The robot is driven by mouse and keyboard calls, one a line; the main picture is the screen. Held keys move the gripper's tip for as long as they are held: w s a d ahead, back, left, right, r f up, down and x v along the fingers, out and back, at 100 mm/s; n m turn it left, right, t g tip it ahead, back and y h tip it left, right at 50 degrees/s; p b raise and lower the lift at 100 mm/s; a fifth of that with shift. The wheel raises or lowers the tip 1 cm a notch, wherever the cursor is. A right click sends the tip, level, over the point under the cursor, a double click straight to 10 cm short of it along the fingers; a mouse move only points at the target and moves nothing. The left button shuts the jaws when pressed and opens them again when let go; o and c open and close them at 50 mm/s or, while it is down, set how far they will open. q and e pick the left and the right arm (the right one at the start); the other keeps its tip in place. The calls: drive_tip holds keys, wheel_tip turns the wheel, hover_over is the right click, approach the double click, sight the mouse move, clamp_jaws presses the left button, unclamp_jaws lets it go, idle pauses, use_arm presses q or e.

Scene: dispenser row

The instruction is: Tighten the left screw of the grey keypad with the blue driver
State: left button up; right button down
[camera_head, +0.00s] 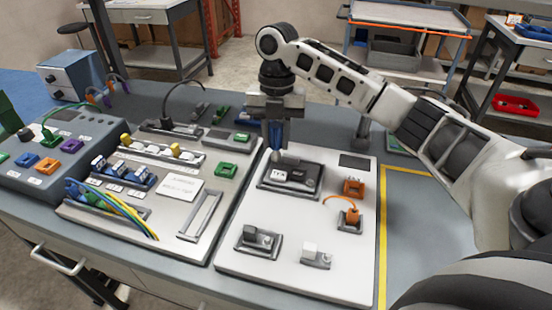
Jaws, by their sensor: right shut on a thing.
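My right gripper (275,118) reaches in from the right and points down over the back of the white panel (290,222). It is shut on the blue driver (276,134), which hangs upright with its grey tip low. Just below and in front of the tip is a grey-framed unit (291,180) with pale and dark parts, which seems to be the grey keypad. The tip is at its back left edge; I cannot tell whether it touches. The left screw is too small to make out. My left gripper is not in view.
Orange parts (353,188) and small grey fixtures (257,241) stand on the same panel. A second panel to the left holds yellow, blue and green connectors (227,169) and cables. A yellow-lined grey area (400,228) to the right is partly covered by my right arm.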

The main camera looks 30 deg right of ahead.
drive_tip(key=m, duration=0.6)
drive_tip(key=shift+t+y, duration=0.3)
drive_tip(key=shift+t, duration=0.1)
drive_tip(key=m+t, duration=0.1)
drive_tip(key=m, duration=1)
drive_tip(key=shift+w+a+f+t, duration=0.1)
drive_tip(key=shift+t, duration=0.2)
drive_tip(key=m, duration=0.4)
drive_tip(key=shift+h, duration=0.4)
drive_tip(key=shift+r, duration=0.85)
